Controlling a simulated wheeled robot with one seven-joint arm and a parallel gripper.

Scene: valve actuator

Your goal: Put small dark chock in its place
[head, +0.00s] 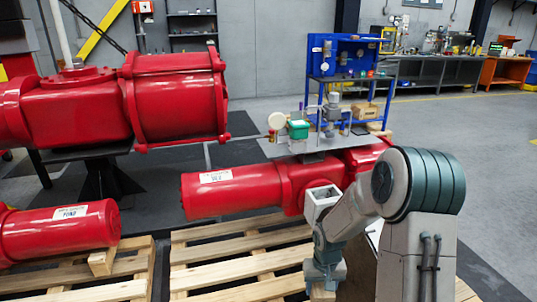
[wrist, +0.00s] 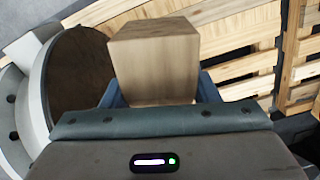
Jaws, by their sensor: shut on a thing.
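My gripper (wrist: 155,92) is shut on a wooden block (wrist: 153,62), with one blue-grey finger on each side of it. The block is box-shaped and mid-brown, with a darker top face in the wrist view. In the head view my gripper (head: 325,284) points down at the bottom centre, over or near the right part of the front pallet. Only a small part of the block (head: 322,293) shows below the fingers there. A lighter wooden chock (head: 103,262) sits on the left pallet beside a red cylinder. I cannot tell which place belongs to the held block.
Slatted pallets (head: 225,262) fill the front, with gaps between boards. A long red actuator (head: 235,190) lies behind my gripper, and another red cylinder (head: 65,227) lies at left. A large red actuator (head: 175,95) stands behind. A blue workbench (head: 345,60) is further back.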

